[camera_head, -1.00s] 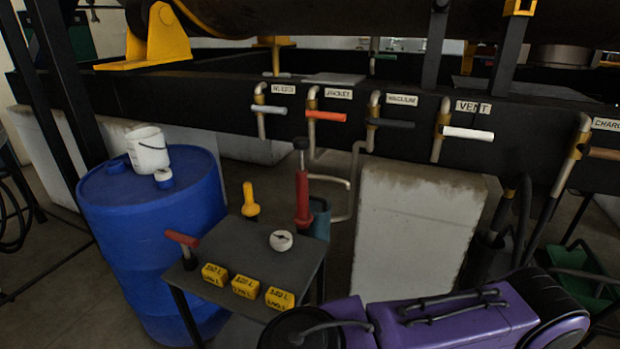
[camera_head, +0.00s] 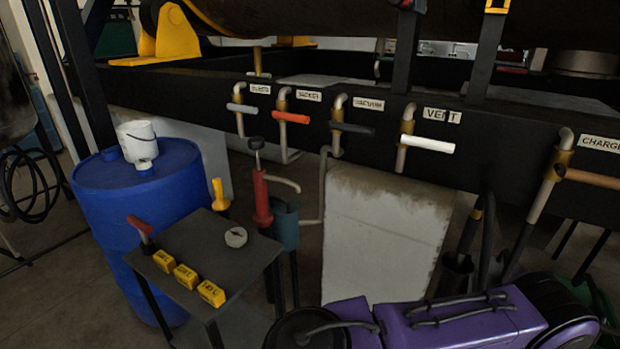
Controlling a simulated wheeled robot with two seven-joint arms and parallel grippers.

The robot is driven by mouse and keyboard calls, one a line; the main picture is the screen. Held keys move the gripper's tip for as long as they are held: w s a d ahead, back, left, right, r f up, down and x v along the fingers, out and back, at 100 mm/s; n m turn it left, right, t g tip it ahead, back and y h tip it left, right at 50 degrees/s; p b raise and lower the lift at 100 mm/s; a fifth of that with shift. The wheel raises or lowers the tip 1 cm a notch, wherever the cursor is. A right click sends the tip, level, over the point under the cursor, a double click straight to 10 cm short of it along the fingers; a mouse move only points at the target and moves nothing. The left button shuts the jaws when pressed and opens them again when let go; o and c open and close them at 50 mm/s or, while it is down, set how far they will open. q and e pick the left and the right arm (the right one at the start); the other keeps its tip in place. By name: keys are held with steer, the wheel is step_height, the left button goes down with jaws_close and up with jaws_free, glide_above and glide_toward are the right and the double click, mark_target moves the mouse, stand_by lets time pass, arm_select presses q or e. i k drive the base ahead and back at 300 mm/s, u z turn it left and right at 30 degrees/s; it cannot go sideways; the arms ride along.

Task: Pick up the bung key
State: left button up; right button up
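A small tool with a red crosswise handle and a short dark shaft, which looks like the bung key (camera_head: 140,226), stands at the left corner of a dark grey table (camera_head: 195,240). Its lower end is hard to make out. Neither of my grippers is in view.
Several yellow labelled blocks (camera_head: 186,276) and a round white gauge-like piece (camera_head: 236,237) are on the table. A yellow tool (camera_head: 220,195) and a red pump-like tool (camera_head: 261,198) stand behind it. A blue drum (camera_head: 125,215) bearing a white jug (camera_head: 138,140) is left. A concrete block (camera_head: 380,240) stands right.

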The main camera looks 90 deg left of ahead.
mark_target(145, 229)
steer(key=u, duration=4.65)
